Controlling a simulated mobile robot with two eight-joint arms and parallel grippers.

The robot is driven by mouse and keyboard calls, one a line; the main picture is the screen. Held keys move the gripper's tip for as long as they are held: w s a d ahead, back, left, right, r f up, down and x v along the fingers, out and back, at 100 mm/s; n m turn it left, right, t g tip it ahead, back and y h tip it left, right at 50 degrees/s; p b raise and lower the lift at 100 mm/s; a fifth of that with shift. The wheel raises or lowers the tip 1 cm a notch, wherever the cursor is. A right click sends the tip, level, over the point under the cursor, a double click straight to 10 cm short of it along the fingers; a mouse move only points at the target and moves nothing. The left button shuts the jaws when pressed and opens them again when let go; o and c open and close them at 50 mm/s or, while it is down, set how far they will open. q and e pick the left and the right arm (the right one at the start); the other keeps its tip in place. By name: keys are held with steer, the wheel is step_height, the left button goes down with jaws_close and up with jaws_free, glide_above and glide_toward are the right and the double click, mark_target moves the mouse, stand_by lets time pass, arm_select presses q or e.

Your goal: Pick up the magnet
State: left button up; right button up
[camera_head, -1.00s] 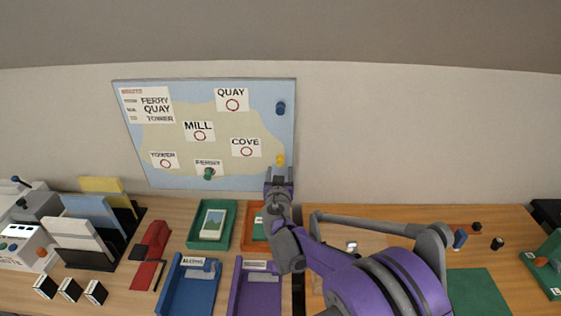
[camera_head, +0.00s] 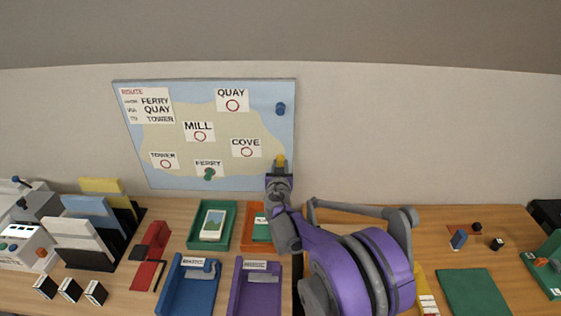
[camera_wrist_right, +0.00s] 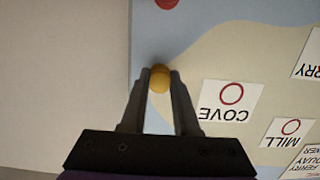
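A yellow magnet (camera_head: 281,161) is on the map board (camera_head: 225,172), near its lower right edge. My right gripper (camera_head: 280,168) is at the magnet, its fingers pointing at the board. In the right wrist view the yellow magnet (camera_wrist_right: 160,79) sits between the two fingertips of my right gripper (camera_wrist_right: 161,75), filling the gap, so the gripper looks shut on it. A blue magnet (camera_head: 281,109) is at the board's upper right and a green one (camera_head: 209,174) is at FERRY. A red magnet (camera_wrist_right: 167,3) shows at the wrist view's top edge. My left gripper is not in view.
Below the board, the desk holds a green tray (camera_head: 231,218), an orange tray (camera_head: 248,231), a blue tray (camera_head: 174,292) and a purple tray (camera_head: 239,302). A file rack (camera_head: 97,263) stands at left. A green mat (camera_head: 473,291) lies at right.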

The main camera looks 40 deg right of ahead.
jaws_close()
steer(key=shift+s+a+r, duration=0.15)
steer(key=shift+r, duration=0.3)
step_height(320, 180, up, 6)
steer(key=shift+r+p, duration=0.2)
steer(key=shift+p, duration=0.35)
steer(key=f+v, duration=0.3)
steer(key=v, duration=1.6)
steer(key=shift+s+a, duration=0.25)
steer(key=shift+s, duration=0.1)
steer(key=shift+f, duration=0.1)
steer(key=shift+f+p+v, duration=0.15)
steer(key=shift+p+v, duration=0.35)
steer(key=shift+v, duration=0.5)
steer(key=shift+f+p+v, duration=0.15)
steer(key=shift+p+v, duration=0.3)
steer(key=shift+v, duration=0.55)
